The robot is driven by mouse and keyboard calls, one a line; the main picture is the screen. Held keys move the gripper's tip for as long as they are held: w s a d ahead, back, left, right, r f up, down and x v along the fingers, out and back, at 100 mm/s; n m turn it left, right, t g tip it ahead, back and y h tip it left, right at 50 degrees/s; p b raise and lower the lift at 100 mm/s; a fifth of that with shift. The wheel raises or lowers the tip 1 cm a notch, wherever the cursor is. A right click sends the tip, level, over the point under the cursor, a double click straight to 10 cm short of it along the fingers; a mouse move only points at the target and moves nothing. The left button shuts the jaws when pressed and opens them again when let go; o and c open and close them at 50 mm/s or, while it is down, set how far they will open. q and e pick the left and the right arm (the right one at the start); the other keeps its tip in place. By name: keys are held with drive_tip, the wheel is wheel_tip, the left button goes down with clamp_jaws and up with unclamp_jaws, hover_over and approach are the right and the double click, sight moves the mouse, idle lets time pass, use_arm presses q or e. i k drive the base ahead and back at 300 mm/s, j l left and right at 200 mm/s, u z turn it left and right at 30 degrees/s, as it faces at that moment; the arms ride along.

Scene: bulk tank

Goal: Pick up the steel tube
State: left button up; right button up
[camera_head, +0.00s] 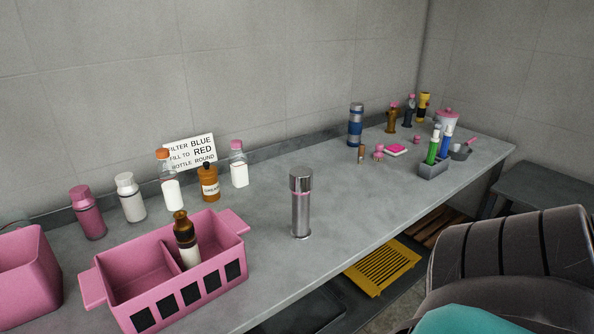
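The steel tube (301,210) stands upright on the grey counter (350,197), near its front edge and right of the pink crate. It is a shiny silver cylinder with a wider cap and a thin pinkish band below the cap. Nothing touches it. Neither of my grippers shows in the head view.
A pink two-part crate (128,264) holds a brown bottle (186,240). Several bottles and a sign (190,150) stand behind it. A blue-and-steel flask (355,125) and a grey holder (433,170) are farther right. A dark rounded body (515,255) fills the lower right.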

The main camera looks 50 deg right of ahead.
sight(299, 231)
drive_tip(key=z, duration=1.7)
drive_tip(key=u, duration=0.65)
drive_tip(key=l+u, duration=0.15)
drive_tip(key=u, duration=0.3)
drive_tip(key=l+u, duration=0.15)
drive_tip(key=u, duration=0.25)
drive_tip(key=l+u, duration=0.15)
drive_tip(key=u, duration=0.3)
drive_tip(key=k+l+u, duration=0.1)
drive_tip(key=l+u, duration=0.3)
drive_tip(key=k+l+u, duration=0.15)
drive_tip(key=l+u, duration=0.25)
drive_tip(key=k+l+u, duration=0.65)
drive_tip(key=k+l, duration=0.6)
